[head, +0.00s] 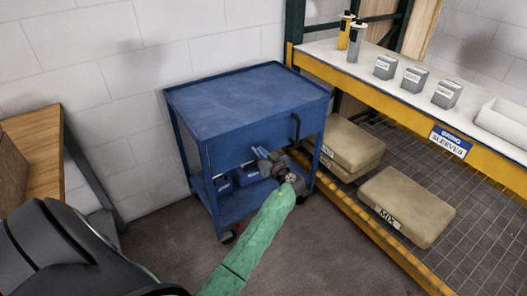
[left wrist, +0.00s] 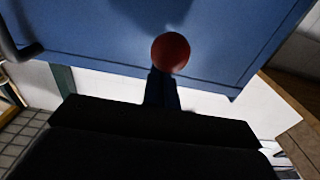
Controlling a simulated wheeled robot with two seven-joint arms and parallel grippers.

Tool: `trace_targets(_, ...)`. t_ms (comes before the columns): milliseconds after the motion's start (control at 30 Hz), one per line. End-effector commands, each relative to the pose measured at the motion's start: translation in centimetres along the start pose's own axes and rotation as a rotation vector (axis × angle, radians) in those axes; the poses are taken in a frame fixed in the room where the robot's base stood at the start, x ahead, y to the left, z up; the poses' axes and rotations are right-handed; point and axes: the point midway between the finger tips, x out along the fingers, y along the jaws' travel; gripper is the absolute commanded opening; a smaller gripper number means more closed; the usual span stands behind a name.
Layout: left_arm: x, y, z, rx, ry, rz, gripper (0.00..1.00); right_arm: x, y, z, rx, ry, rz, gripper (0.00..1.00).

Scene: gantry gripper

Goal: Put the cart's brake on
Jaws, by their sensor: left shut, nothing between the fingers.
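The blue cart (head: 245,90) stands against the white wall, with a flat top, a lower shelf and a black handle (head: 295,130) on its right side. My left gripper (head: 262,154) is in front of the cart's near side, just below the top, shut and empty. In the left wrist view a round red knob (left wrist: 170,53) shows against the cart's blue panel (left wrist: 110,30), just beyond the shut fingertips (left wrist: 160,88). I cannot tell whether they touch it. In the head view the knob is not visible. My right gripper is out of view.
Blue bins (head: 246,177) sit on the cart's lower shelf. A yellow-edged rack (head: 400,115) with sacks (head: 405,205) and grey boxes stands close on the right. A wooden table (head: 32,150) is at the left. Grey floor is open in front of the cart.

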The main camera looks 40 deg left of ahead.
Motion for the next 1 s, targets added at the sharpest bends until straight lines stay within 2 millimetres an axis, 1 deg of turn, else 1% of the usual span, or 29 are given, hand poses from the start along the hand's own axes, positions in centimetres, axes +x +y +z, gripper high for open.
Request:
trace_targets(33,0.0,0.0,0.2,0.0,0.0,0.0,0.0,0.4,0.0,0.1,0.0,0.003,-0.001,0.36)
trace_targets(233,-0.4,0.0,-0.1,-0.001,0.0,0.001,0.0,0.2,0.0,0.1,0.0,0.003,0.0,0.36)
trace_targets(500,-1.9,0.0,-1.0,-0.001,0.0,0.0,0.0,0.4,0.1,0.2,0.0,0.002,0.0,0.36)
trace_targets(633,-2.4,0.0,-1.0,-0.001,0.0,0.0,0.0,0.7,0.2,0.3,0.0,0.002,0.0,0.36)
trace_targets(1000,-6.8,0.0,-0.8,-0.002,-0.001,0.0,0.0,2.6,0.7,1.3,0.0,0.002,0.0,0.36)
